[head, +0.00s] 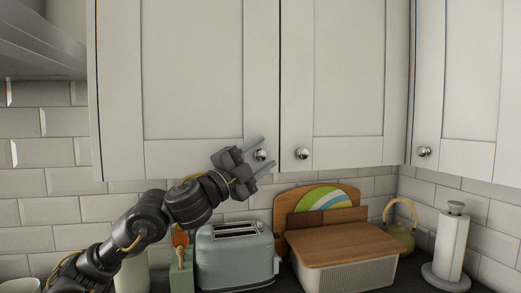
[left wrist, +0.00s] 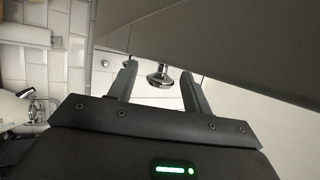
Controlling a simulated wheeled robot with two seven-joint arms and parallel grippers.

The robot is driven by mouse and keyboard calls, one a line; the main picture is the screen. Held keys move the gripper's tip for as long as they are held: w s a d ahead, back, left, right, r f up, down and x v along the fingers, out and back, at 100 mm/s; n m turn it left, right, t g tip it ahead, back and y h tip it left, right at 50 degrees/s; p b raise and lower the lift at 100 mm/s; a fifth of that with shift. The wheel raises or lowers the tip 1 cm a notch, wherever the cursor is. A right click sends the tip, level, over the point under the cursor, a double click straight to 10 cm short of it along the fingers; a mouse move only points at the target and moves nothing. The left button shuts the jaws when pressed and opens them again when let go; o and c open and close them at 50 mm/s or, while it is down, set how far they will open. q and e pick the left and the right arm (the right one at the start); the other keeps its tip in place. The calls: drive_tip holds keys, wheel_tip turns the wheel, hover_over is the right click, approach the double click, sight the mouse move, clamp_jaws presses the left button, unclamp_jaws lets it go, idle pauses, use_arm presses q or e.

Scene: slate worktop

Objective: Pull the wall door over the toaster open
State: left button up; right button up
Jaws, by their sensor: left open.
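The wall door over the toaster is the wide white panelled door (head: 193,70), and it looks shut. Its round metal knob (head: 260,155) sits near its lower right corner. My left gripper (head: 260,157) is open, with one finger above the knob and one below it. In the left wrist view the knob (left wrist: 159,79) stands between the two open fingers (left wrist: 157,88), with a gap on each side. The pale green toaster (head: 236,256) stands on the worktop below. My right gripper is not in view.
A second white door (head: 348,70) with its own knob (head: 302,153) adjoins on the right, and another door (head: 470,80) stands at the corner. Below are a wood-lidded box (head: 345,272), boards, a kettle (head: 400,235) and a paper roll (head: 450,245). A hood (head: 35,45) is at upper left.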

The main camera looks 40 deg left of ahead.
use_arm(q)
clamp_jaws()
drive_tip(key=shift+d, duration=0.1)
idle(0.3)
